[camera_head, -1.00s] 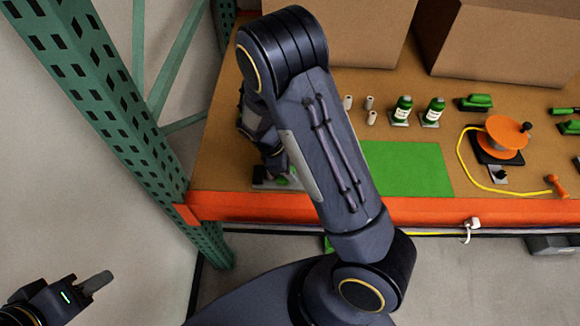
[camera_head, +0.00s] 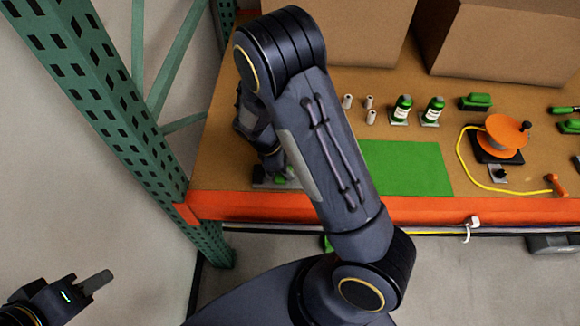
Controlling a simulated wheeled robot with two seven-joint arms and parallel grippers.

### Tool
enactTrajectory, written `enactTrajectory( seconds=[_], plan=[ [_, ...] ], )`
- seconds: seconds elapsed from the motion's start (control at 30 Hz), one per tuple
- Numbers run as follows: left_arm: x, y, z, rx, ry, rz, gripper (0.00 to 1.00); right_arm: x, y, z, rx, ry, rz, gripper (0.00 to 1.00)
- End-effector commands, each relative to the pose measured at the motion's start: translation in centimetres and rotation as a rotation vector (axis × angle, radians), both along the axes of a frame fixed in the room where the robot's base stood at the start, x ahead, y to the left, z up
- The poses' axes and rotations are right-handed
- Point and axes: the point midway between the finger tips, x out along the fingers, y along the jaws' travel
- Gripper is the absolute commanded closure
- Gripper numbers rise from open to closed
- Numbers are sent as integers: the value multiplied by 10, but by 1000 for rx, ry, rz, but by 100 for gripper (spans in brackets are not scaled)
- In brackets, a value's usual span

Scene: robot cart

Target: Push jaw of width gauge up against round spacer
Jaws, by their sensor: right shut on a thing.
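The width gauge (camera_head: 262,183) appears as a grey base with a green part on it, at the left front of the bench. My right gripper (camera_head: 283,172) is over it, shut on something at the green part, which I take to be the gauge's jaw. My own arm hides much of the gauge, and the fingertips are hard to make out. I cannot see a round spacer in the gauge or how far the jaw is from one. My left gripper (camera_head: 98,282) is at the bottom left, away from the bench; its finger spacing cannot be told.
Three small pale cylinders (camera_head: 369,102), two green bottles (camera_head: 402,110) and a green mat (camera_head: 405,168) are right of my arm. An orange spool (camera_head: 505,136) with yellow cord is further right. A green rack post (camera_head: 105,100) stands left; cardboard boxes (camera_head: 505,40) are behind.

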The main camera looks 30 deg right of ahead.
Motion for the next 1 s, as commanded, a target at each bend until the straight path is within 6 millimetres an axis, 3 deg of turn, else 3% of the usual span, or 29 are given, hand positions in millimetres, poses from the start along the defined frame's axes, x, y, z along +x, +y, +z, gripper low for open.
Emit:
enactTrajectory(
  seconds=[0.13,0.17,0.33,0.67,1.0],
  plan=[
    [0,0,0,0,0,0,64,4,6,1,0,-3,2,100],
    [0,0,0,0,0,0,64,4,5,1,1,-3,1,78],
    [0,0,0,0,0,0,64,4,5,0,0,-2,1,55],
    [0,0,0,0,0,0,64,5,6,3,1,-3,1,55],
    [0,0,-5,0,0,0,64,16,24,52,2,-7,2,55]
  ],
)
